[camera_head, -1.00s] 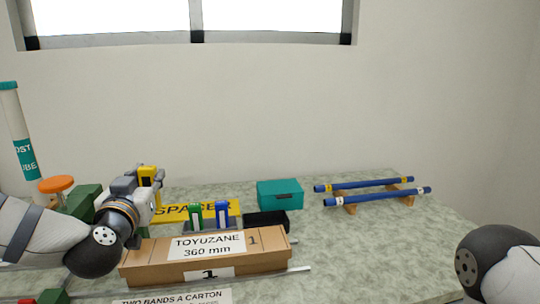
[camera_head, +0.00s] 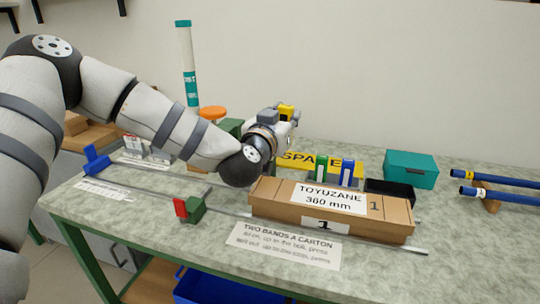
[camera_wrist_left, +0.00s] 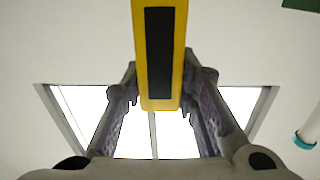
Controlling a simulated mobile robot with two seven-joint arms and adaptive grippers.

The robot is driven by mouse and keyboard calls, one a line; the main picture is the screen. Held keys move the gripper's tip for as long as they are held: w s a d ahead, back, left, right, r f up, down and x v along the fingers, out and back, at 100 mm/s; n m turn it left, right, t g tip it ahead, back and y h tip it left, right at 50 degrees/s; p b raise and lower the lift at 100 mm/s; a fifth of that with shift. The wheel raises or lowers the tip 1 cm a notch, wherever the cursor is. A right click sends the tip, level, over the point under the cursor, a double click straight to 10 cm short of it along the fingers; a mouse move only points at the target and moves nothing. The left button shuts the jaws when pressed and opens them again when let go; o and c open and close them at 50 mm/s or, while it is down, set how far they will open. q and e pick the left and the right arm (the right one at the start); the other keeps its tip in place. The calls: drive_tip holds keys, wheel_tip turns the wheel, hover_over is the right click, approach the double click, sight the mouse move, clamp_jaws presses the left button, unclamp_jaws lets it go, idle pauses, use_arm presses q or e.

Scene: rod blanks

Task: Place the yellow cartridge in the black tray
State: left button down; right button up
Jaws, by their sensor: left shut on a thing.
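The yellow cartridge (camera_head: 286,111) is in my left gripper (camera_head: 294,118), held above the back of the bench behind the carton. In the left wrist view the cartridge (camera_wrist_left: 182,60) shows as a yellow block with a black panel, between the two fingers of the left gripper (camera_wrist_left: 163,95), which is shut on it. The small black tray (camera_head: 390,191) sits on the bench to the right of the gripper, in front of the teal box. The cartridge is apart from the tray. My right gripper is not in view.
A cardboard carton (camera_head: 330,209) lies in front of the tray. A green and a blue upright piece (camera_head: 347,173) stand between gripper and tray, near a yellow sign (camera_head: 297,160). The teal box (camera_head: 410,168) is behind the tray. Blue rods (camera_head: 500,180) lie at the right.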

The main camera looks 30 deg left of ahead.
use_arm(q)
drive_tip(key=w+a+r+n+y, duration=0.1)
drive_tip(key=w+a+r, duration=0.25)
drive_tip(key=a, duration=0.45)
drive_tip(key=f, duration=0.3)
drive_tip(key=f+b, duration=0.1)
drive_tip(key=f, duration=0.5)
drive_tip(key=shift+d+f+b, duration=0.2)
drive_tip(key=shift+d+b, duration=0.05)
drive_tip(key=shift+b, duration=0.05)
drive_tip(key=shift+f, duration=0.2)
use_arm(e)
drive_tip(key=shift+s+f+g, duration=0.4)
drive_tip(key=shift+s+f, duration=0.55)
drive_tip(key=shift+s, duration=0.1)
use_arm(q)
drive_tip(key=shift+f, duration=0.15)
drive_tip(key=c, duration=1.3)
unclamp_jaws()
